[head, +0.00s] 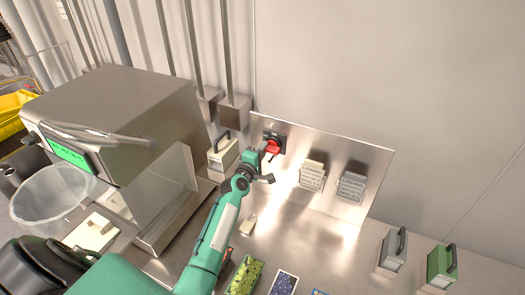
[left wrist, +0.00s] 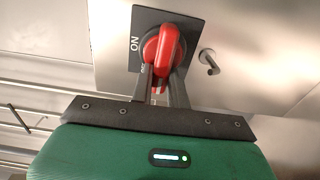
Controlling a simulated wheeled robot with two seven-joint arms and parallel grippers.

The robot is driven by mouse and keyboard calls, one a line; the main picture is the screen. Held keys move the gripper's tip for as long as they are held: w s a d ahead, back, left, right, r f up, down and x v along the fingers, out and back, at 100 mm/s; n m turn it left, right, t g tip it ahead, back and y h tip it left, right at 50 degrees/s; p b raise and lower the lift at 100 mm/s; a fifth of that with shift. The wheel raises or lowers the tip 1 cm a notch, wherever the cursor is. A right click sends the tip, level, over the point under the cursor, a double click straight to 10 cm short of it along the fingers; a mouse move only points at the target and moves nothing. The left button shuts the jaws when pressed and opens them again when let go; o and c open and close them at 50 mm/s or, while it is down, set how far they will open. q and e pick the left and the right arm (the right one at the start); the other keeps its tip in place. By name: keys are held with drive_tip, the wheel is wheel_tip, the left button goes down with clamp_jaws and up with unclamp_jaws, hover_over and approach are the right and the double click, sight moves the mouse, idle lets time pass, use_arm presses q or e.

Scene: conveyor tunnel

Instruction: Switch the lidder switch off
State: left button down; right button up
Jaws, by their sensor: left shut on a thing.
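A red rotary switch handle (head: 271,148) sits on a black plate (head: 277,135) at the left end of a steel panel (head: 376,158). In the left wrist view the red handle (left wrist: 165,43) stands out from the black plate (left wrist: 142,22), which reads "ON" beside it. My left gripper (head: 263,158) reaches the switch from the front. In the left wrist view its two dark fingers (left wrist: 160,80) are shut on the lower part of the red handle, one on each side. No label naming the switch as the lidder is readable. My right gripper is not in view.
A steel machine with a green display (head: 68,150) and a clear bin (head: 45,198) stand at left. Handled blocks (head: 441,266) stand at right; coloured packs (head: 246,276) lie in front. A hook (left wrist: 209,62) is beside the switch.

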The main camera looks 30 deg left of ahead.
use_arm(q)
drive_tip(key=c, duration=1.4)
unclamp_jaws()
drive_tip(key=shift+o, duration=0.2)
drive_tip(key=s+b, duration=0.3)
drive_tip(key=s, duration=1.1)
drive_tip(key=shift+d, duration=0.4)
drive_tip(key=shift+w+f, duration=0.1)
